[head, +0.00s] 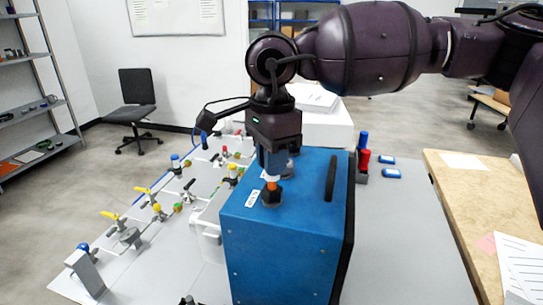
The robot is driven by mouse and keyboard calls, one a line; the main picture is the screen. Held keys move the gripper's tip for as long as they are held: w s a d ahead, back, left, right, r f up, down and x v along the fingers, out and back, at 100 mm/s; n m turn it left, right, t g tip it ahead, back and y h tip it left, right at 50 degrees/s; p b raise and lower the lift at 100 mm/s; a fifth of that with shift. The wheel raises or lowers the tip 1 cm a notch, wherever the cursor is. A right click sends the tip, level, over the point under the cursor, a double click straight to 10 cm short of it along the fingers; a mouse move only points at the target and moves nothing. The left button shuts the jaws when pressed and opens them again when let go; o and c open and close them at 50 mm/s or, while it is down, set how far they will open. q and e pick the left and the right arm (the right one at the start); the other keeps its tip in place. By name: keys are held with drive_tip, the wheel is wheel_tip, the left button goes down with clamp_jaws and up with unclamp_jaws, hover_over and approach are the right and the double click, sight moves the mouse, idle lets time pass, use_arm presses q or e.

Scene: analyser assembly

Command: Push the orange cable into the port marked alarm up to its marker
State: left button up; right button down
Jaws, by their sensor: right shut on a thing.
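The blue analyser box (275,245) stands on the grey table in the middle of the head view. A black port (271,197) sits on its top near the left edge, beside a small white label (252,198) too small to read surely. My right gripper (273,168) points down above this port and is shut on the orange cable (272,185). The cable's orange part shows just below the fingers, upright, at the port's mouth. I cannot tell how deep it sits, and I cannot make out its marker. My left gripper is not in view.
A black handle (331,178) stands on the box top to the right. Valves and pipes (130,236) on a panel fill the left. Red (363,163) and blue cylinders stand behind right. A wooden table (455,205) is at the right. The grey surface right of the box is clear.

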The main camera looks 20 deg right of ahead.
drive_tip(key=shift+f+b, duration=0.35)
drive_tip(key=shift+f, duration=0.3)
drive_tip(key=c, duration=1)
unclamp_jaws()
drive_tip(key=shift+r+p, duration=1.85)
drive_tip(key=shift+r, duration=1.7)
